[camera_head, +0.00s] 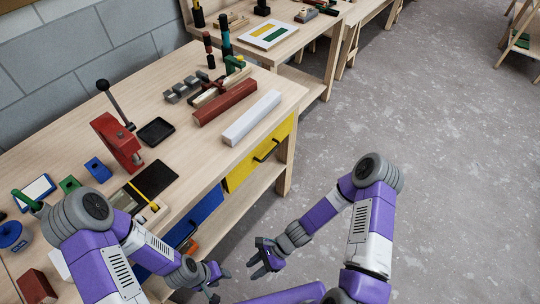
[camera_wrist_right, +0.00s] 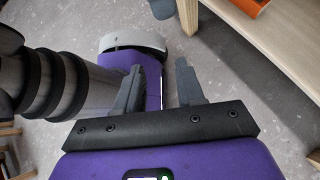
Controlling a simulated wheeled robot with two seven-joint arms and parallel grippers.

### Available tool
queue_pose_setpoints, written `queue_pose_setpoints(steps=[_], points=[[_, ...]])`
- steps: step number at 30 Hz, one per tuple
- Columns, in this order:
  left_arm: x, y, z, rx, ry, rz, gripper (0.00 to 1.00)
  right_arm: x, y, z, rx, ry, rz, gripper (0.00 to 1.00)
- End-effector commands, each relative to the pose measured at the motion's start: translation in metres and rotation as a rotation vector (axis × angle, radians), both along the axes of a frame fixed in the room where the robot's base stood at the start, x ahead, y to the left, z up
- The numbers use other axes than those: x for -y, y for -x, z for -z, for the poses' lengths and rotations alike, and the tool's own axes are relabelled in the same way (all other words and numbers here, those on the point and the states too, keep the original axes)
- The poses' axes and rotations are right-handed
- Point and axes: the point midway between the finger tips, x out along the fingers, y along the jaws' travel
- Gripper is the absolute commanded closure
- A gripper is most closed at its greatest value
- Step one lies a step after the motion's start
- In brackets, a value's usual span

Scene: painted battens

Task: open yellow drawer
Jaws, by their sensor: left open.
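The yellow drawer (camera_head: 240,172) is set under the workbench top at its right end, and its front looks flush with the bench, so it appears closed. Its dark bar handle (camera_head: 267,152) is on the front face. My right gripper (camera_head: 257,262) is low in front of the bench, below the yellow drawer and apart from it. Its two fingers are spread with nothing between them in the right wrist view (camera_wrist_right: 162,88). My left gripper (camera_head: 219,281) is open, to the left of the right one and apart from the drawer handle.
A blue drawer (camera_head: 205,211) is left of the yellow one, partly hidden by my left arm. The workbench top (camera_head: 185,140) holds a white bar (camera_head: 252,117), a red bar (camera_head: 225,102) and a red lever press (camera_head: 117,141). Open concrete floor (camera_head: 430,140) lies to the right.

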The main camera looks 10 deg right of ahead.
Motion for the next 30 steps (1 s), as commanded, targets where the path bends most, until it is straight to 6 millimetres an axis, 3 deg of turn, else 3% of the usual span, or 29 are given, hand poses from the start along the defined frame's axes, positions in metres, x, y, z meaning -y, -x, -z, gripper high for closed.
queue_pose_setpoints(steps=[3,6,8,9,13,15,18,21,30], points=[[0.000,0.000,0.006,0.000,0.000,0.000,0.57,-0.025,-0.054,-0.021,-0.303,-0.238,0.404,0.62],[0.000,0.000,0.010,0.001,0.000,0.000,0.57,-0.022,-0.118,-0.046,-0.536,-0.488,0.729,0.62],[0.000,0.000,0.012,0.001,0.000,0.000,0.57,-0.005,-0.159,-0.060,-0.657,-0.656,0.908,0.62],[0.000,0.000,0.013,0.001,0.000,0.000,0.57,0.011,-0.185,-0.067,-0.731,-0.773,1.017,0.62],[0.000,0.000,0.016,0.001,0.000,0.000,0.57,0.079,-0.251,-0.082,-0.897,-1.134,1.297,0.62],[0.000,0.000,0.017,0.001,0.000,0.000,0.57,0.115,-0.272,-0.084,-0.948,-1.294,1.396,0.62],[0.000,-0.001,0.018,0.001,0.000,0.000,0.57,0.153,-0.289,-0.085,-0.988,-1.458,1.486,0.62],[0.000,0.000,0.019,0.001,0.000,0.000,0.57,0.173,-0.297,-0.084,-1.003,-1.541,1.526,0.62],[0.000,-0.001,0.032,0.001,0.000,-0.001,0.57,0.166,-0.336,-0.090,-1.005,-1.558,1.532,0.62]])
